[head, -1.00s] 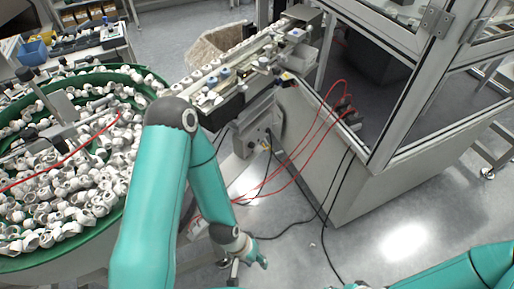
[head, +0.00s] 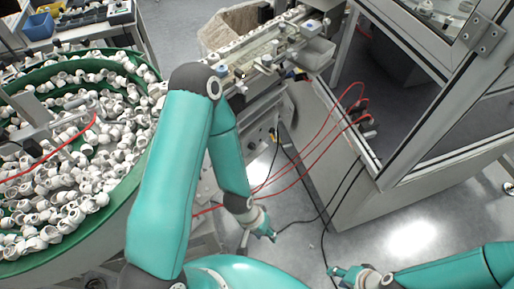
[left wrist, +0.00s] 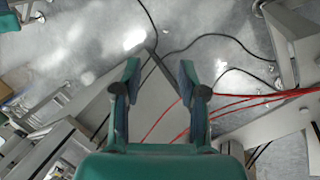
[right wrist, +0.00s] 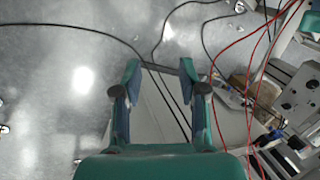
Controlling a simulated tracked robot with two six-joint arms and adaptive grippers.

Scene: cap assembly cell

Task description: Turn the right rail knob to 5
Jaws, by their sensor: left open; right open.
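The rail (head: 270,48) runs diagonally at the top middle of the head view, with small fittings and knobs along its near side. I cannot tell which is the right rail knob, and no dial numbers are readable. My left gripper (head: 271,234) hangs open and empty above the floor, well below and in front of the rail. In the left wrist view its open fingers (left wrist: 160,68) have nothing between them. My right gripper (head: 338,272) is open and empty at the bottom of the head view; its spread fingers (right wrist: 160,68) show in the right wrist view. Both are apart from the rail.
A green-rimmed bowl (head: 120,205) full of white caps stands at the left. A glass-walled machine cabinet (head: 400,190) stands at the right. Red hoses (head: 310,150) and black cables (head: 300,220) hang between rail and cabinet. Open floor lies at the lower right.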

